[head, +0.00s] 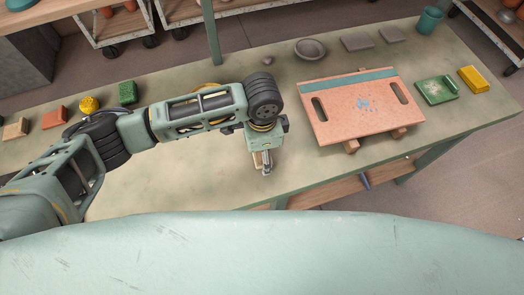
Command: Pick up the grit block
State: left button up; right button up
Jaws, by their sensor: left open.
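My left gripper (266,164) points down near the table's front edge, left of the orange board; its jaws are small in view and open. A small tan patch shows beside the fingers, and I cannot tell what it is. No block is clearly marked as the grit block. Small blocks lie at the far left of the table: a tan one (16,128), a red-brown one (54,117) and a green one (127,93). A yellow block (472,79) lies at the right. My right gripper is out of view.
The orange board (350,122) with two slots rests on wooden feet. The table (180,180) is clear around the gripper.

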pick_arm(q)
jog(key=shift+c, duration=0.7)
jog(key=c, duration=1.2)
notch_tip(320, 180, up, 4)
jog(key=shift+d+r+b, duration=0.1)
jog(key=shift+d+b, duration=0.05)
jog(key=shift+b, duration=0.5)
jog(key=s+d+r+b, duration=0.1)
jog(key=d+r, duration=0.1)
jog(key=d, duration=0.1)
jog(key=d+r, duration=0.2)
jog(key=d, duration=0.2)
jog(key=s+d+r+b, duration=0.1)
jog(key=d+r, duration=0.1)
jog(key=d, duration=0.2)
jog(key=shift+s+r+b, duration=0.3)
jog(key=shift+r, duration=0.1)
